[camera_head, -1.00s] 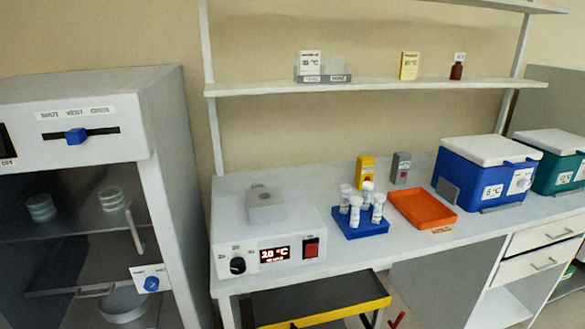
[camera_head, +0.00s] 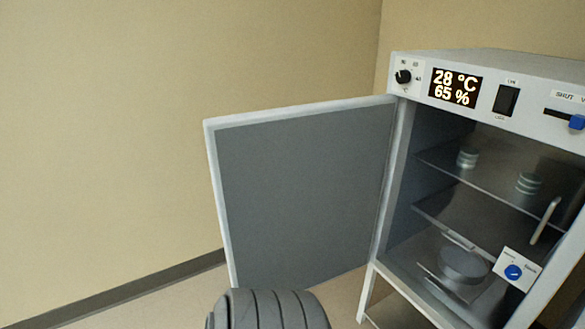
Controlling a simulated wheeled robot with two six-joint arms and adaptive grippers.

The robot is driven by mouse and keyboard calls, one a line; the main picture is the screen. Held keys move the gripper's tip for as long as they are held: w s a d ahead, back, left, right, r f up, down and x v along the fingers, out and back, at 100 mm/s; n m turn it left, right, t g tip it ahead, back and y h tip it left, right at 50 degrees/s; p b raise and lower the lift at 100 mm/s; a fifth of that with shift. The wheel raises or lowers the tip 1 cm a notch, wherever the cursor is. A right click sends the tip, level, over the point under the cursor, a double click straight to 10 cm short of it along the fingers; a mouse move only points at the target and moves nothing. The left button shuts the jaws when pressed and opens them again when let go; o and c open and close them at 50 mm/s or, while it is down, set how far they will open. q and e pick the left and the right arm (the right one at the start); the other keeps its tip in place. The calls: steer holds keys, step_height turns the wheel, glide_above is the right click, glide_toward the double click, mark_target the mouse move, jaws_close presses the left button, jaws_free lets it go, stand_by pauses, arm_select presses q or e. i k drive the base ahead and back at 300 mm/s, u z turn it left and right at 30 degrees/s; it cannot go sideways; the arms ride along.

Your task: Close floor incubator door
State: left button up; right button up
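The floor incubator (camera_head: 445,120) stands at the right, a light grey cabinet with a display reading 28 °C and 65 %. Its door (camera_head: 300,190), a grey panel with a pale frame, stands wide open, hinged at the cabinet's left edge and swung out to the left. A pale bar handle (camera_head: 545,220) and a label plate with a blue knob (camera_head: 513,272) show in front of the interior, seemingly on a clear inner pane. Neither gripper is in view. A dark ribbed part of mine shows at the bottom edge, in front of the door's lower edge.
Inside the incubator are shelves with stacked dishes (camera_head: 467,157) and a round grey device (camera_head: 463,265) at the bottom. A blue slider (camera_head: 576,122) sits on the top panel. The bare wall (camera_head: 150,100) is behind the door, with clear floor at lower left.

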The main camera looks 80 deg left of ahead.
mark_target(298, 189)
steer(key=k, duration=0.5)
steer(key=z, duration=2.15)
steer(key=k, duration=2.8)
steer(key=u, duration=2.25)
steer(key=i, duration=0.55)
steer(key=u, duration=0.05)
